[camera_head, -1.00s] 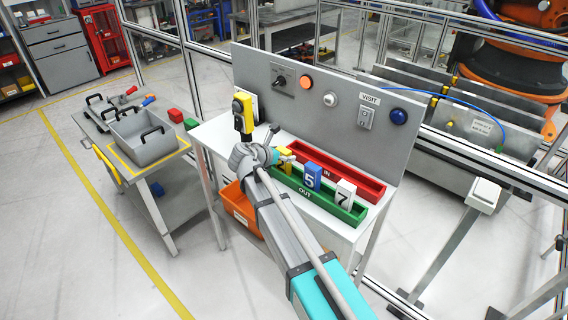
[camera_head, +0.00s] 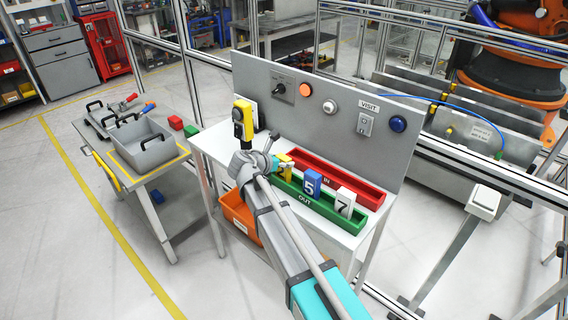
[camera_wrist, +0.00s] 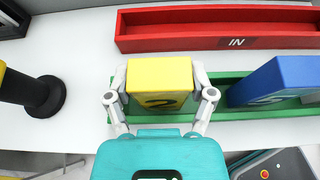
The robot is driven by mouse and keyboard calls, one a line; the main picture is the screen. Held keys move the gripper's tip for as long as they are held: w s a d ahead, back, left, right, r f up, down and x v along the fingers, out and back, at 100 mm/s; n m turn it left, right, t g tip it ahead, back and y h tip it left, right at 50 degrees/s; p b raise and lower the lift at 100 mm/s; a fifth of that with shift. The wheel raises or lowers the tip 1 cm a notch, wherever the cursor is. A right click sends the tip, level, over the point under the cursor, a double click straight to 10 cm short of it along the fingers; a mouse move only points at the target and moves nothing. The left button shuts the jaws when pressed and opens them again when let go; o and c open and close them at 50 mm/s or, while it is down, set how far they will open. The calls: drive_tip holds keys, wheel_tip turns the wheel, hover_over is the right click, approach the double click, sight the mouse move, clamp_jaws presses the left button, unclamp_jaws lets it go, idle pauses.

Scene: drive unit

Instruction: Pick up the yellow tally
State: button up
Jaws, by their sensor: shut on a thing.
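The yellow tally (camera_wrist: 160,82), a block with a dark numeral that looks like 2, is between the two fingers of my gripper (camera_wrist: 160,100) in the wrist view. The fingers press on its left and right sides. It is at the left end of the green OUT tray (camera_wrist: 225,112). In the head view the yellow tally (camera_head: 284,160) is partly hidden by my gripper (camera_head: 273,164). The green tray (camera_head: 325,209) also shows there. I cannot tell whether the tally's base still touches the tray.
A blue tally (camera_head: 312,182) and a white tally marked 7 (camera_head: 345,201) stand in the green tray, right of the yellow one. The red IN tray (camera_head: 362,191) lies behind. A yellow and black device on a post (camera_head: 243,120) stands close to the left.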

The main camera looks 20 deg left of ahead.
drive_tip(key=shift+r+p, duration=1.25)
drive_tip(key=shift+r, duration=0.1)
drive_tip(key=d+r+p+v, duration=0.1)
drive_tip(key=p+v, duration=0.4)
drive_tip(key=v, duration=0.3)
drive_tip(key=d+r+p+v, duration=0.1)
drive_tip(key=p+v, duration=0.4)
drive_tip(key=v, duration=0.4)
drive_tip(key=shift+w+d+r, duration=0.15)
drive_tip(key=shift+d+r, duration=0.2)
drive_tip(key=shift+d, duration=0.05)
